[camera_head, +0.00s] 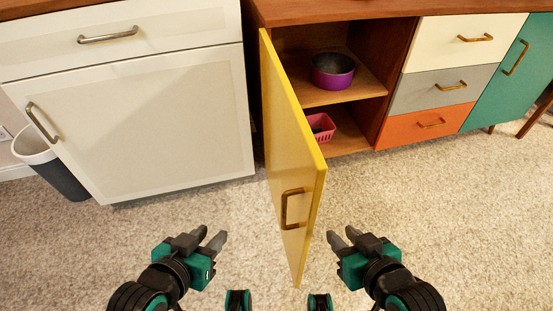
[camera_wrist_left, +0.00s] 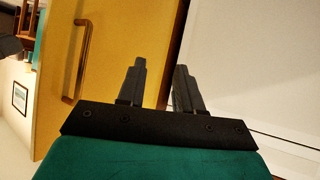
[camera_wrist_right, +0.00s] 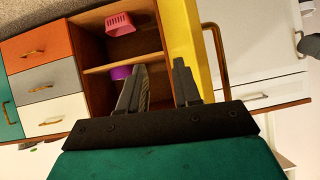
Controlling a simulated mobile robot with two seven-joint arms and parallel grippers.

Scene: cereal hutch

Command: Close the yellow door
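The yellow door (camera_head: 290,150) stands wide open, swung out from the left side of the cabinet opening toward me. Its brass handle (camera_head: 292,208) is on its left-facing side near the free edge. My left gripper (camera_head: 216,239) is open and empty, left of the door and apart from it. In the left wrist view the door (camera_wrist_left: 115,60) and handle (camera_wrist_left: 82,60) lie beyond the fingers. My right gripper (camera_head: 342,237) is open and empty, just right of the door's free edge. In the right wrist view the door (camera_wrist_right: 186,45) appears behind its fingers.
The open cabinet holds a purple bowl (camera_head: 332,71) on its shelf (camera_head: 355,87) and a pink basket (camera_head: 321,127) below. Drawers and a teal door (camera_head: 507,75) are right. A white cabinet (camera_head: 135,115) and bin (camera_head: 52,168) are left. Carpet (camera_head: 440,200) is clear.

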